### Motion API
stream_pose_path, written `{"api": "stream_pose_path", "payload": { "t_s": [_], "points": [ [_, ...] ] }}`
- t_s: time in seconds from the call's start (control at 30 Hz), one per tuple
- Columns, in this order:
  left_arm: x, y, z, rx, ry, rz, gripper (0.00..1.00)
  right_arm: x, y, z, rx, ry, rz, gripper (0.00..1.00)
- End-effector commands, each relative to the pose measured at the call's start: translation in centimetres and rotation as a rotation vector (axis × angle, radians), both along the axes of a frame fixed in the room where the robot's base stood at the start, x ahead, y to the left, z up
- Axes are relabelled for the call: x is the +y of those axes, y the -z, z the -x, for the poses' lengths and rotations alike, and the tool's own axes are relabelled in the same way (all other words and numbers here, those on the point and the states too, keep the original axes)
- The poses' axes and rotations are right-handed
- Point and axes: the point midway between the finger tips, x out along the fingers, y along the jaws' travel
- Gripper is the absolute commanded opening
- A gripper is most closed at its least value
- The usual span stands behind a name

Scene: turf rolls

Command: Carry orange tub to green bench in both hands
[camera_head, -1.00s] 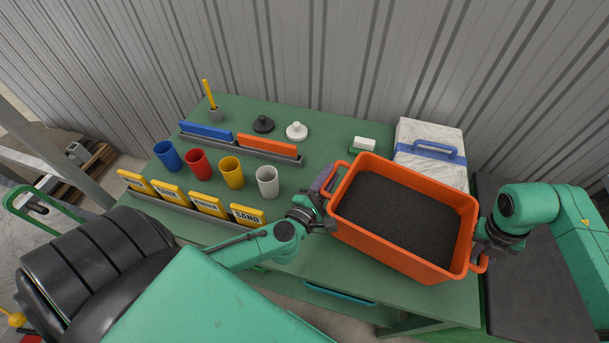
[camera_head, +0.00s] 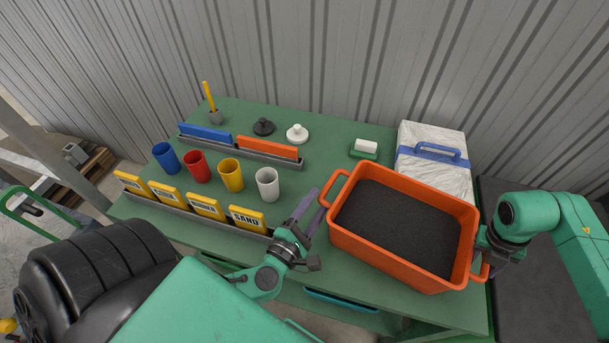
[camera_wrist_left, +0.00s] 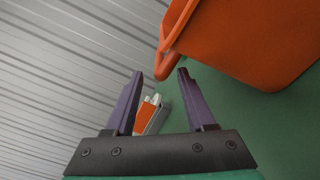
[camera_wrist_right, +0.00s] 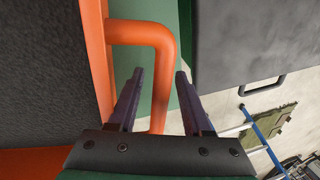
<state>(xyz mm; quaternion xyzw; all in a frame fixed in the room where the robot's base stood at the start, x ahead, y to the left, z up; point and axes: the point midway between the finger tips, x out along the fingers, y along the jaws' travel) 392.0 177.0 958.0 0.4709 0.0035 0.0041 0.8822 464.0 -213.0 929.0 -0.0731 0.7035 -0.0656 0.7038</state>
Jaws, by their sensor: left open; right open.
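The orange tub (camera_head: 392,266), filled with dark granular material, stands on the front right of the green bench (camera_head: 345,215). Its left handle (camera_head: 326,188) is free; my left gripper (camera_head: 311,207) is open and empty just left of it. In the left wrist view the fingers (camera_wrist_left: 160,72) point past the tub (camera_wrist_left: 245,50), with nothing between them. My right gripper (camera_head: 486,252) is at the tub's right handle. In the right wrist view its fingers (camera_wrist_right: 160,72) are open, with the orange handle (camera_wrist_right: 140,32) running down between them.
Blue, red, yellow and white cups (camera_head: 267,184), yellow label blocks (camera_head: 206,206) and a rack with blue and orange bars (camera_head: 267,147) stand left on the bench. A wrapped white block with a blue handle (camera_head: 433,140) is behind the tub. A dark surface (camera_head: 525,270) lies right.

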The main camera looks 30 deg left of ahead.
Motion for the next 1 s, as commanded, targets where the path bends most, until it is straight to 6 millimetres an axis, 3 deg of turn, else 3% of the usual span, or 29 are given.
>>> {"api": "stream_pose_path", "payload": {
  "t_s": [0.1, 0.23, 0.37, 0.7, 0.8, 1.0],
  "points": [
    [-0.1, 0.1, 3.0, 0.005, 0.002, 0.000, 0.55, 0.0, 0.0, 0.0, 0.000, 0.000, 0.000, 0.49],
    [-0.1, 0.0, 4.5, 0.001, 0.002, -0.001, 0.55, 0.0, 0.0, 0.0, 0.000, 0.000, 0.000, 0.49],
    [-0.1, -0.1, 4.8, -0.002, 0.001, 0.001, 0.55, 0.2, -1.0, -0.1, -0.002, 0.001, 0.000, 0.49],
    [-0.1, 0.0, 4.8, -0.001, 0.001, 0.001, 0.55, 1.8, -9.4, 0.1, -0.006, -0.001, 0.000, 0.49],
    [-0.1, 0.0, 4.8, -0.001, 0.001, 0.001, 0.55, 2.2, -11.0, 0.1, -0.005, 0.000, 0.000, 0.49],
    [-0.1, 0.0, 4.8, -0.001, 0.001, 0.001, 0.55, 2.3, -11.9, 0.2, -0.001, 0.000, 0.000, 0.49]
  ]
}}
